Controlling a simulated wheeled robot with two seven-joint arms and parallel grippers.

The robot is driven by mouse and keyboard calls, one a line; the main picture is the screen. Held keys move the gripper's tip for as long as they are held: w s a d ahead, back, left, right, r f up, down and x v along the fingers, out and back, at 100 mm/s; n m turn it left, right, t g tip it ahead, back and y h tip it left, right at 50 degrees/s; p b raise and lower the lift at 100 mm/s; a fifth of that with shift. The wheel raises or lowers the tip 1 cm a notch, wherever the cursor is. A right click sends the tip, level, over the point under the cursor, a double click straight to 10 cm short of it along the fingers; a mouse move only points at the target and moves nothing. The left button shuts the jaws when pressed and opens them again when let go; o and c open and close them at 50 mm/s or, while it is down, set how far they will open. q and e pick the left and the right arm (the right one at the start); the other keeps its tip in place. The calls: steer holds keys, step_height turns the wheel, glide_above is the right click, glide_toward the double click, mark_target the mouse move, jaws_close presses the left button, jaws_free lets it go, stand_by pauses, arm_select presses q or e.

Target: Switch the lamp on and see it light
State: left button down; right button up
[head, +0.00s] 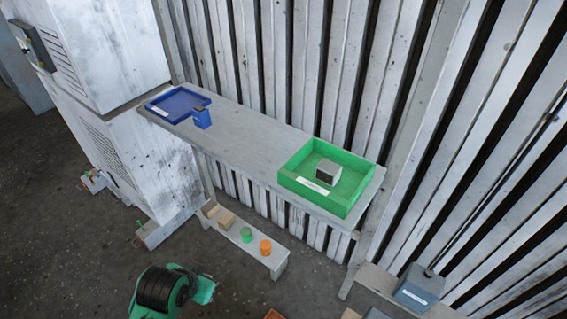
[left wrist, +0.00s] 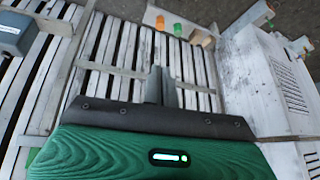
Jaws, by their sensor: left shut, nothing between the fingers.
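No lamp can be told for certain. One candidate is a blue-grey box (head: 418,288) with a small knob on top and a pale label, at the lower right of the head view; a similar box is at the upper left of the left wrist view (left wrist: 12,36). Another is a dark unit (head: 36,46) on the white cabinet's upper left. No light shows on either. My left gripper (left wrist: 160,85) is shut and empty in the left wrist view, touching nothing I can see. In the head view only part of my green arm shows. My right gripper is out of view.
A grey shelf (head: 245,137) holds a blue tray (head: 165,109), a small blue object (head: 201,118) and a green tray (head: 343,202) with a metal block (head: 328,172). A low bench (head: 277,262) holds small blocks and green and orange cylinders. A white cabinet (head: 125,55) stands left.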

arm_select(q)
steer(key=w+d+r+m+t+h, duration=0.1)
steer(key=w+d+r+m+t, duration=0.15)
steer(key=w+r, duration=0.65)
steer(key=w+d+r+m+t+h, duration=0.2)
steer(key=w+r+m+t, duration=0.15)
steer(key=r, duration=1.05)
steer(key=w+d+r+m+t+h, duration=0.1)
steer(key=w+d+r+m+t, duration=0.15)
steer(key=w+r, duration=0.65)
steer(key=s+d+r+m+h, duration=0.2)
steer(key=s+r+m, duration=0.1)
steer(key=r, duration=0.9)
steer(key=s+d+r+m+t+h, duration=0.1)
steer(key=r+m, duration=0.4)
steer(key=r, duration=0.7)
steer(key=s+d+r+m+t+h, duration=0.1)
steer(key=s+d+r+m+h, duration=0.2)
steer(key=r, duration=1)
steer(key=shift+s+m, duration=0.65)
steer(key=shift+s, duration=0.55)
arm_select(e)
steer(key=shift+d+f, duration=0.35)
arm_select(q)
steer(key=shift+t, duration=0.25)
